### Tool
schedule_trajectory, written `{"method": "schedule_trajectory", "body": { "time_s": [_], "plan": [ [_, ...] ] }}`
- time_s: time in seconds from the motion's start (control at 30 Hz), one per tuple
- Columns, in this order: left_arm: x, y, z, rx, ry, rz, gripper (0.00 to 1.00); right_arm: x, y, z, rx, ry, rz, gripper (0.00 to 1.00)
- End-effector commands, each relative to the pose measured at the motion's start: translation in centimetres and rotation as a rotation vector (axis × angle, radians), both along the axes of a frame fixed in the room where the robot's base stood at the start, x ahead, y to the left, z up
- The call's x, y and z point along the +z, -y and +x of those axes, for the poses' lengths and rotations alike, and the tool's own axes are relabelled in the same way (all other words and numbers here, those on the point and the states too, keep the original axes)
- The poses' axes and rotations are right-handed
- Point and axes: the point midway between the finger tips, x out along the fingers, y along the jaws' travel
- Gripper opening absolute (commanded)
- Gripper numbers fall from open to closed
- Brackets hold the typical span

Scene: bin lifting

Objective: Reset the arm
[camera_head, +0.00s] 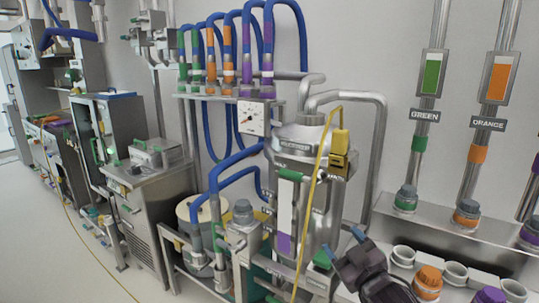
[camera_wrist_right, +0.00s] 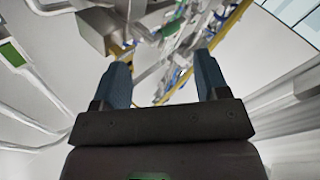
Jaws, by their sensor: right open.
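My right gripper (camera_head: 348,243) shows at the bottom of the head view, to the right of centre, with a dark body and two blue-grey fingers. The right wrist view shows its two fingers (camera_wrist_right: 160,85) apart with nothing between them. In the head view it is in front of the lower right side of a steel tank (camera_head: 309,190). I cannot tell the exact gap between them. My left gripper is not in view.
A shelf (camera_head: 400,222) with white cups and orange and purple caps (camera_head: 428,280) lies close to the right of the gripper. A yellow cable (camera_head: 313,200) hangs in front of the tank. Steel cabinets (camera_head: 150,190) line the left. Open floor (camera_head: 60,250) shows at lower left.

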Motion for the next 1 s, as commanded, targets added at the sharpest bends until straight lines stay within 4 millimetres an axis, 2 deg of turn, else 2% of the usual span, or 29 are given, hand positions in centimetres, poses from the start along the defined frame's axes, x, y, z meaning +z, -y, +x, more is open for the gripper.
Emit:
{"method": "schedule_trajectory", "body": {
  "time_s": [0.03,0.1,0.37,0.6,0.7,0.8,0.9,1.0],
  "plan": [
    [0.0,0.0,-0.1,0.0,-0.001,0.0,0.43,-2.5,1.0,-1.2,-0.026,-0.06,0.03,0.68],
    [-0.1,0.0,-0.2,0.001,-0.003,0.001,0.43,-5.4,2.2,-2.7,-0.058,-0.132,0.069,0.68],
    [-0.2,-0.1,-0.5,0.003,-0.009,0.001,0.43,-15.1,6.5,-10.3,-0.189,-0.35,0.185,0.68],
    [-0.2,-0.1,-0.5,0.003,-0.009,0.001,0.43,-23.2,9.8,-19.3,-0.326,-0.543,0.236,0.68],
    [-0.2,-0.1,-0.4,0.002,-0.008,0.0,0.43,-25.7,10.4,-23.0,-0.368,-0.615,0.247,0.68],
    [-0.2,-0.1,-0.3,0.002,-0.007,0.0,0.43,-27.4,10.7,-25.8,-0.394,-0.668,0.252,0.68],
    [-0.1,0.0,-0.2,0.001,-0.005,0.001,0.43,-28.4,11.0,-27.6,-0.409,-0.7,0.251,0.68],
    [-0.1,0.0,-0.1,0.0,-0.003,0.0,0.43,-28.8,11.1,-28.3,-0.414,-0.713,0.249,0.68]
  ]
}}
